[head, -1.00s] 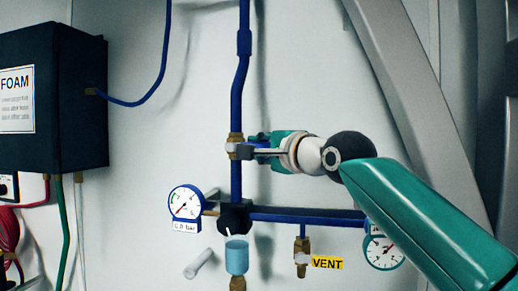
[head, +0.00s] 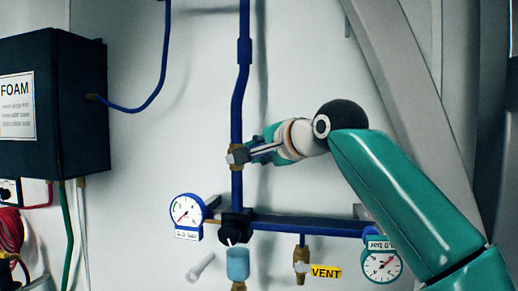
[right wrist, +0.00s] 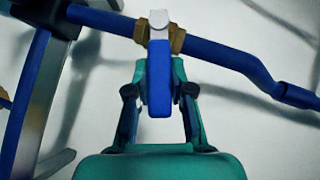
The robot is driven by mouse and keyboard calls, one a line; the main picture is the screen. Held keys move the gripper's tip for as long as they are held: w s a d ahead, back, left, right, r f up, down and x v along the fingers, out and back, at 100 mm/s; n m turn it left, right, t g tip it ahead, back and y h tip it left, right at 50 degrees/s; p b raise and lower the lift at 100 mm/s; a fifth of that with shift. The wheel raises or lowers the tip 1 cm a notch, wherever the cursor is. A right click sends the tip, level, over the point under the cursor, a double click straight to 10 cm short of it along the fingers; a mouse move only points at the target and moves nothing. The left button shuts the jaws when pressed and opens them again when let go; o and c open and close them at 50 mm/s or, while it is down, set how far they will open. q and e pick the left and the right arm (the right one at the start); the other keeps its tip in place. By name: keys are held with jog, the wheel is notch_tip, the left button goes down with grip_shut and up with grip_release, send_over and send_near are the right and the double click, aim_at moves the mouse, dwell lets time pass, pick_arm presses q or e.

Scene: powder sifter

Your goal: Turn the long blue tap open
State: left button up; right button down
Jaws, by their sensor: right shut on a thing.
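The long blue tap shows in the right wrist view as a blue handle (right wrist: 159,82) on a pale metal lever, fixed at a brass valve (right wrist: 176,38) on the blue pipe. In the head view the brass valve (head: 236,157) sits on the upright blue pipe, and the lever (head: 262,149) sticks out to the right, slightly upward. My right gripper (head: 268,145) is shut on the blue handle. Its two fingers (right wrist: 159,97) lie on either side of the handle in the right wrist view. The gripper hides part of the handle in the head view. My left gripper is out of view.
A blue cross pipe (head: 310,223) with a left gauge (head: 187,211), a right gauge (head: 382,263) and a VENT label (head: 326,272) runs below. A dark FOAM box (head: 75,110) hangs at the left. A grey slanted beam (head: 400,85) stands behind my right arm.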

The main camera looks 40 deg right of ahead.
jog(key=shift+w, duration=0.1)
dwell(0.3)
jog(key=c, duration=1)
grip_release()
jog(key=shift+a, duration=0.1)
jog(key=shift+g, duration=0.3)
jog(key=v, duration=1.2)
jog(key=shift+f, duration=0.1)
